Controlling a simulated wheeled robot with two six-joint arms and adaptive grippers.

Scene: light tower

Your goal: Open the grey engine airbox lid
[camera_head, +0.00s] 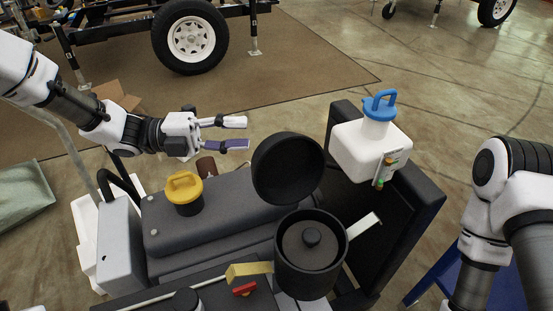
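The airbox is a round dark grey canister (300,283) at the front middle of the engine. Its round lid (288,168) stands tilted up behind the opening, with its hollow inner side showing. Inside the open canister a round filter with a central knob (311,237) shows. My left gripper (246,133) is open and empty, its two fingers pointing right. It is up and left of the lid, apart from it in the picture. My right arm comes in at the right edge, and its gripper is out of the picture.
A yellow cap (184,188) sits on the engine's grey cover (225,212). A white tank (358,150) with a blue cap (380,105) stands right of the lid. A black radiator panel (415,200) rises on the right. A trailer wheel (190,37) stands behind.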

